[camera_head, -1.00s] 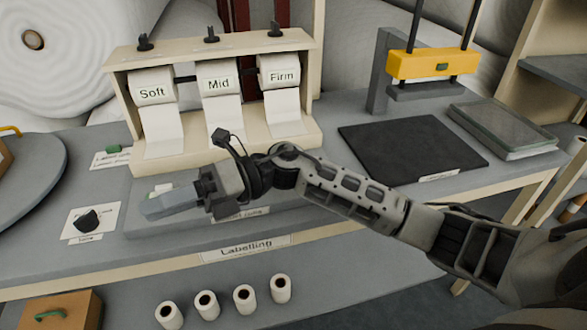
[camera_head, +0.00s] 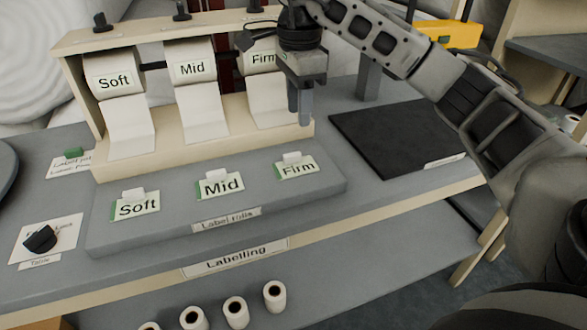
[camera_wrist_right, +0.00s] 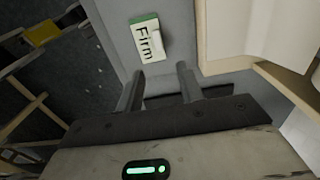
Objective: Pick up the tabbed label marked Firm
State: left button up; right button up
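The tabbed label marked Firm (camera_head: 297,169) lies on the right part of the grey label tray (camera_head: 232,213), with a white tab at its top edge and a green left edge. It also shows in the right wrist view (camera_wrist_right: 148,40), beyond the fingertips. My right gripper (camera_head: 305,117) points down above and behind the Firm label, apart from it. In the right wrist view its two fingers (camera_wrist_right: 158,72) stand apart with nothing between them. My left gripper is not in view.
Tabbed labels Soft (camera_head: 136,206) and Mid (camera_head: 220,185) lie left of Firm. The roll dispenser (camera_head: 185,127) stands close behind the tray, near my right gripper. A black mat (camera_head: 392,140) lies to the right. Several small rolls (camera_head: 235,311) stand below the bench front.

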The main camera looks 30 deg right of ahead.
send_over(292, 154)
jog(key=d, duration=0.1)
notch_tip(292, 154, down, 4)
jog(key=shift+s+f, duration=0.15)
jog(key=f, duration=0.2)
jog(key=a+f, duration=0.1)
jog(key=f, duration=0.1)
jog(key=shift+f, duration=0.6)
grip_shut()
